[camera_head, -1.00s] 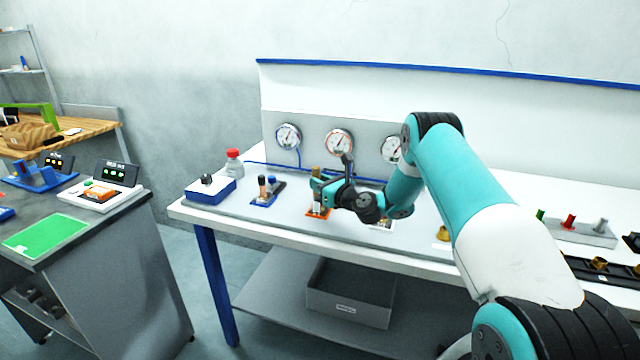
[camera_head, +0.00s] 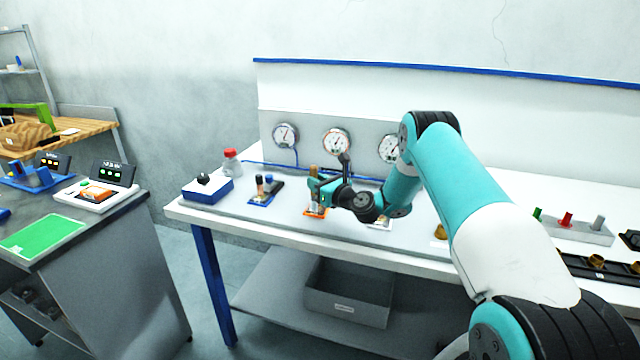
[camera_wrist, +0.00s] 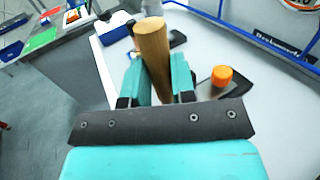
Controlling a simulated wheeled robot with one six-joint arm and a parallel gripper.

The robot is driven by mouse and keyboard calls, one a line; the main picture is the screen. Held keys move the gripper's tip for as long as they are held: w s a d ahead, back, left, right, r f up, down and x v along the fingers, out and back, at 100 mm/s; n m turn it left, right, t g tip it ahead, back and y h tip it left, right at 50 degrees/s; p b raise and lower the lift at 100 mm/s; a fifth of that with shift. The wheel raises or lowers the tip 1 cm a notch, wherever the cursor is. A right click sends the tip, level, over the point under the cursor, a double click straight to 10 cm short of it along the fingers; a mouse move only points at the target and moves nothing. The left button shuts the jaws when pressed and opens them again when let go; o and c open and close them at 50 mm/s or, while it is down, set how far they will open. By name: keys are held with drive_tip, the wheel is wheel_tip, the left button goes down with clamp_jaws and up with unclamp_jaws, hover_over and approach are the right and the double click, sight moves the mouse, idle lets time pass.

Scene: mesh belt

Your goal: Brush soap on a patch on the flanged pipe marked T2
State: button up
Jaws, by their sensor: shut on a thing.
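My gripper (camera_head: 317,186) is over the white bench, its teal fingers shut on a wooden cylindrical handle, seen in the wrist view (camera_wrist: 153,58). The handle stands roughly upright in the head view (camera_head: 314,171) and leans a little in the wrist view. Its lower end and any bristles are hidden. An orange-edged holder (camera_head: 314,212) lies under my gripper; I cannot tell whether the handle touches it. No flanged pipe marked T2 can be made out, and no soap patch can be told.
A blue box (camera_head: 207,190), a red-capped bottle (camera_head: 231,162) and a dark-blue stand (camera_head: 266,191) are left of my gripper. Several gauges (camera_head: 336,141) are on the panel behind. An orange cap (camera_wrist: 221,76) shows beside the handle. The bench's front left is clear.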

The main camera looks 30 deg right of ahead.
drive_tip(key=shift+w+a, duration=0.1)
drive_tip(key=shift+w, duration=0.05)
drive_tip(key=shift+w+a, duration=0.25)
drive_tip(key=shift+w, duration=0.1)
drive_tip(key=shift+s+d, duration=0.35)
drive_tip(key=shift+s, duration=0.1)
idle(0.7)
drive_tip(key=shift+w+a, duration=0.1)
drive_tip(key=shift+w+a, duration=0.25)
drive_tip(key=shift+w, duration=0.1)
drive_tip(key=shift+s+d, duration=0.35)
drive_tip(key=shift+s, duration=0.1)
idle(0.7)
